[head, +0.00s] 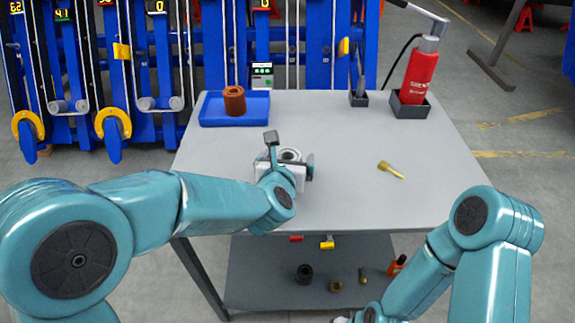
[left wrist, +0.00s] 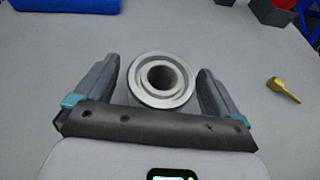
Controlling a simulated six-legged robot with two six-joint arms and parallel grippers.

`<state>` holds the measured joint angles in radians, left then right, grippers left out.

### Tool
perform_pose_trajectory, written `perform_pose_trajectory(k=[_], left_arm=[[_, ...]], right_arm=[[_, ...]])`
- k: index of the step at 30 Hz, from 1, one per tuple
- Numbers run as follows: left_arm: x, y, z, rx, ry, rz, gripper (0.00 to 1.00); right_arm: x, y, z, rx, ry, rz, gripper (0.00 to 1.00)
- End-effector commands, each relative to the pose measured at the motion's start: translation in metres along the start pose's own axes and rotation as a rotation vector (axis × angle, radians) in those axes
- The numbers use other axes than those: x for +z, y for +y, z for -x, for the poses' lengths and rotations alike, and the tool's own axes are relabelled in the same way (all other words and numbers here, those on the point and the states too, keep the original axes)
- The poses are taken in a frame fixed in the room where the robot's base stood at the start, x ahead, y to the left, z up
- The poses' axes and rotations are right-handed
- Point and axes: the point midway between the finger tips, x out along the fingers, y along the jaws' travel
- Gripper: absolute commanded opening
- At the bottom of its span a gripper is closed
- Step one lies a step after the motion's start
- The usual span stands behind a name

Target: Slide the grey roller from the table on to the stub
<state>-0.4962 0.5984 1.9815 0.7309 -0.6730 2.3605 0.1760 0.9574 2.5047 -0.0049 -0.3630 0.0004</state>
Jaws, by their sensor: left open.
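The grey roller (left wrist: 162,101) stands upright on the grey table, its ringed top and centre hole facing up in the left wrist view. In the head view its top (head: 290,155) shows partly behind my left gripper (head: 291,158). In the left wrist view my left gripper (left wrist: 160,92) is open, with one finger on each side of the roller and a gap on both sides. I cannot pick out the stub for certain in either view.
Blue frames stand behind. A lower shelf (head: 250,285) holds small parts. The table's right side is mostly clear.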

Motion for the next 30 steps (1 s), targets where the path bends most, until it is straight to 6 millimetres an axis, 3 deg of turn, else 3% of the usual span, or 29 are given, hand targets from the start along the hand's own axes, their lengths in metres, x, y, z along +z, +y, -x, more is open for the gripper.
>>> perform_pose_trajectory(k=[6, 8, 14, 23, 30], left_arm=[[0.0, 0.0, -0.001, 0.0, 0.0, 0.0, 0.97], [0.0, 0.0, -0.001, 0.0, 0.0, 0.0, 0.81], [0.0, 0.0, -0.001, 0.0, 0.0, -0.001, 0.17], [0.005, 0.0, 0.001, 0.001, -0.005, 0.0, 0.17], [0.035, 0.0, 0.013, 0.0, -0.009, 0.002, 0.17]], right_arm=[[0.0, 0.0, 0.0, 0.0, 0.0, 0.0, 0.44], [0.0, 0.0, 0.0, 0.0, 0.0, 0.0, 0.44], [0.0, 0.0, 0.0, 0.0, 0.0, 0.0, 0.44], [0.0, -0.001, 0.001, 0.0, 0.0, 0.0, 0.44], [0.0, -0.004, 0.011, 0.0, 0.0, 0.0, 0.44]])
